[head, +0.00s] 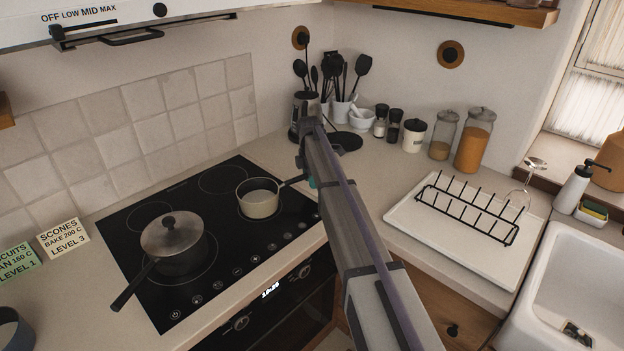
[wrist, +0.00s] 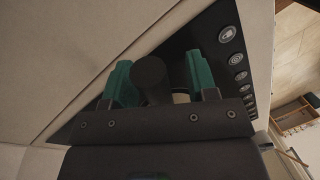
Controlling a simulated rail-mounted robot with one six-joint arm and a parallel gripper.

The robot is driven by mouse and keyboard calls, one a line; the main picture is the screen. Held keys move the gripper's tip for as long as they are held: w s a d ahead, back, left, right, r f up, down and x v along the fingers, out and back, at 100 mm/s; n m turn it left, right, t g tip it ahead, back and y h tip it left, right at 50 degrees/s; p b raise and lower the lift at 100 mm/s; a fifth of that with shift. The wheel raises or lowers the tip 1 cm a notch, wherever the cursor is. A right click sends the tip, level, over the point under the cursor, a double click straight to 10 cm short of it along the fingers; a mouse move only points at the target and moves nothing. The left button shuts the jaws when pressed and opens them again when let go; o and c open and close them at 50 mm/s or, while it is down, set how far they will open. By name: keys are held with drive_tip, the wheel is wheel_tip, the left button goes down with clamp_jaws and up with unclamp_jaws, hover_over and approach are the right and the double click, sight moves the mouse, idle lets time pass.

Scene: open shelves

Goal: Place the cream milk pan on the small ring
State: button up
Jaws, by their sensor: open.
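The cream milk pan (head: 258,201) stands upright on the right part of the black hob (head: 226,232), with its dark handle (head: 292,181) pointing right towards my arm. My gripper (head: 311,182) is mostly hidden behind my arm in the head view, at the handle's end. In the wrist view my gripper (wrist: 161,80) is open, its green fingers on either side of the dark handle (wrist: 150,76). Whether they touch it I cannot tell. The back-left ring (head: 150,217) and the back-right ring (head: 222,180) are bare. The back-left one looks small, but sizes are hard to compare.
The tiled wall (head: 130,135) rises behind the hob. A utensil jar (head: 343,110), storage jars (head: 474,140) and a dish rack (head: 468,208) stand on the right counter.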

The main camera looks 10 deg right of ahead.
drive_tip(key=r+m+p, duration=0.1)
drive_tip(key=r+p, duration=0.2)
drive_tip(key=r+m+p, duration=0.2)
drive_tip(key=r+p, duration=0.2)
drive_tip(key=r+m+p, duration=0.1)
drive_tip(key=r+p, duration=0.2)
drive_tip(key=shift+w+a+r+m+p, duration=0.15)
drive_tip(key=shift+w+r+m+p, duration=0.05)
drive_tip(key=shift+w+m+p, duration=0.1)
drive_tip(key=s+a+f+m+t+b, duration=0.1)
drive_tip(key=s+m, duration=0.6)
drive_tip(key=s, duration=1.2)
drive_tip(key=s+a+f+m+t+b, duration=0.1)
drive_tip(key=s+m, duration=0.6)
drive_tip(key=s, duration=1.2)
wheel_tip(320, 180, down, 2)
drive_tip(key=shift+s+a+f+m+b, duration=0.1)
drive_tip(key=shift+s+a+m+b, duration=0.25)
drive_tip(key=shift+a+b, duration=0.55)
drive_tip(key=shift+d, duration=0.1)
